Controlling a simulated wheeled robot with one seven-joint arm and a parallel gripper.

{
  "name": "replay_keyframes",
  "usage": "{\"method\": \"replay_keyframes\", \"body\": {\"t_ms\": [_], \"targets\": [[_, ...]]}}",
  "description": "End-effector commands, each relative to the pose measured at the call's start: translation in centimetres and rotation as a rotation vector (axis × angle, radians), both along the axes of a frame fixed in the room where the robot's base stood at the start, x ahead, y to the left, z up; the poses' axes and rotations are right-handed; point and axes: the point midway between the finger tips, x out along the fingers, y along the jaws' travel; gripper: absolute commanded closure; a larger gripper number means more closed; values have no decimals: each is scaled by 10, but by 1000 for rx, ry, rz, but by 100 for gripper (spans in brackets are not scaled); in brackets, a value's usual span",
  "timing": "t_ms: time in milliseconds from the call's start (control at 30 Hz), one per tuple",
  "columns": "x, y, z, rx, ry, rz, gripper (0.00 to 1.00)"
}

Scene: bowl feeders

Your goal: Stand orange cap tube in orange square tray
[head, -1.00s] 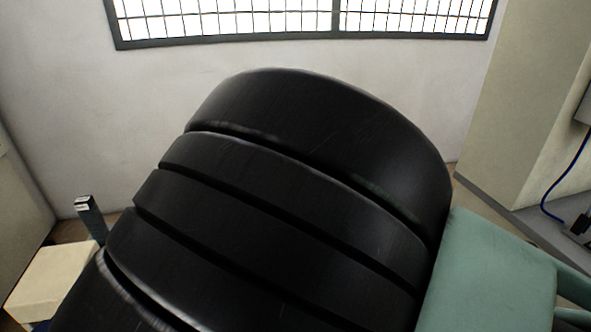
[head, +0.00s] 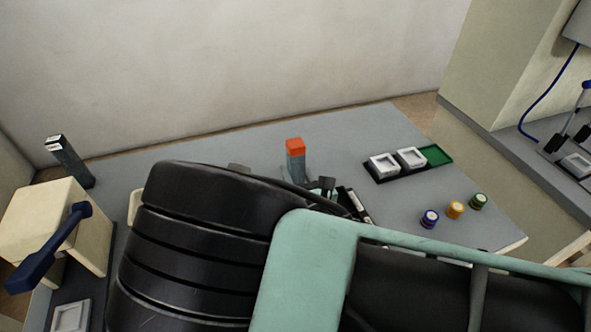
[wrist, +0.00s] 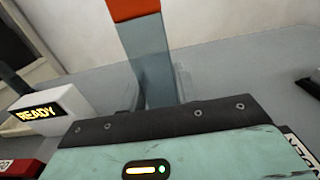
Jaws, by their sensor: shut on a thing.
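The orange cap tube (head: 297,165) is a grey square-sided tube with an orange top, upright just beyond my gripper in the head view. It also shows in the wrist view (wrist: 150,70), rising behind the edge of my gripper's body. My gripper (head: 318,187) is shut on the tube. The fingertips and the tube's lower end are mostly hidden, so I cannot tell whether it touches the table. I see no tray that is clearly orange.
A black holder (head: 384,179) with two white square trays (head: 411,157) and a green end lies right of the tube. A cream box with a blue lever (head: 70,235) and a dark post (head: 70,163) are left.

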Motion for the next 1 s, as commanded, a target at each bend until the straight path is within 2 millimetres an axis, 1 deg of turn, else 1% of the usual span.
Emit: {"method": "replay_keyframes", "body": {"t_ms": [100, 133, 167, 200, 467, 567, 667, 767, 1000], "targets": [[0, 0, -3, -1, 0, 0, 94], [0, 0, -3, -1, 0, 0, 67], [0, 0, -3, -1, 0, 0, 58], [0, 0, -3, -1, 0, 0, 48], [0, 0, -2, -1, 0, 0, 48], [-1, 0, 1, 0, 0, 0, 48], [-12, -3, 0, -1, 1, 1, 48], [-30, -8, -1, -2, 3, 2, 48], [-79, -22, -1, -3, 2, 2, 48]]}}
